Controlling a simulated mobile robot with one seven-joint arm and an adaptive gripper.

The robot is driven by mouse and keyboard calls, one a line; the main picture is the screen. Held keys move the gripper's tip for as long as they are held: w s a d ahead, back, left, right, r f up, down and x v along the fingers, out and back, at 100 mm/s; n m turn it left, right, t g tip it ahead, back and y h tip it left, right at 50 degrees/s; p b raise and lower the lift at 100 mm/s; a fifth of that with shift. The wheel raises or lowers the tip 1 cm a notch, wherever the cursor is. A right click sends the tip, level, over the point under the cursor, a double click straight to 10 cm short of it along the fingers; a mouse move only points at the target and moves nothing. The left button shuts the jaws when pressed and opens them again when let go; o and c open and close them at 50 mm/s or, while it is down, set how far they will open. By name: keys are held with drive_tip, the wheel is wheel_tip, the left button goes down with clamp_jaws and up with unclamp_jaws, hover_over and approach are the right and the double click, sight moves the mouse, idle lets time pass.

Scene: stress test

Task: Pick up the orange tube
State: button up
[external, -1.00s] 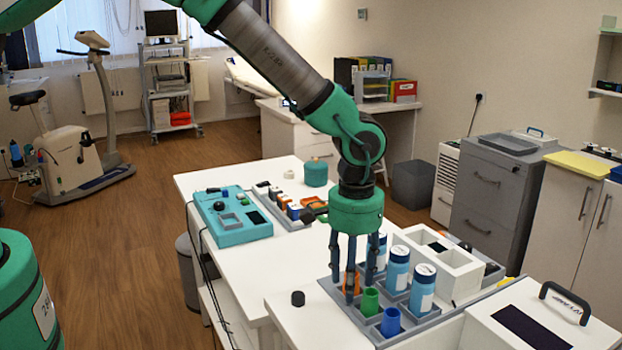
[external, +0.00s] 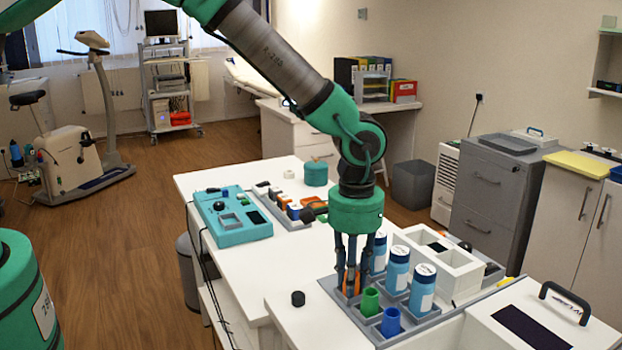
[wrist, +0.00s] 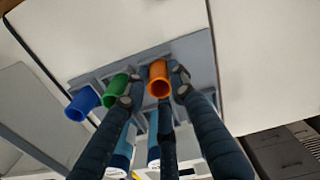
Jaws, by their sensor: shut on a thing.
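The orange tube (wrist: 159,80) stands in a slot of the grey rack (external: 330,287), its open end facing the wrist camera. My gripper (external: 352,280) points straight down over the rack, and its dark fingers are shut on the orange tube. In the wrist view the fingers (wrist: 155,92) close around the tube from its sides. In the external view the fingers hide most of the tube, so only a strip of orange (external: 351,285) shows. I cannot tell whether the tube is raised from its slot.
A green tube (external: 370,301) and a blue tube (external: 390,321) stand in the same rack, close to the fingers. Several blue bottles with white labels (external: 397,270) stand just right.

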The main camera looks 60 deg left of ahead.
drive_tip(key=shift+r, duration=0.8)
wheel_tip(320, 180, up, 2)
drive_tip(key=shift+r+p, duration=0.25)
drive_tip(key=shift+p, duration=0.1)
drive_tip(key=s+a, duration=0.1)
drive_tip(key=s, duration=0.4)
drive_tip(key=s+a, duration=0.2)
drive_tip(key=s, duration=0.3)
drive_tip(key=s+a+r+p, duration=0.1)
drive_tip(key=s+a, duration=0.1)
drive_tip(key=s, duration=0.3)
drive_tip(key=shift+a, duration=0.15)
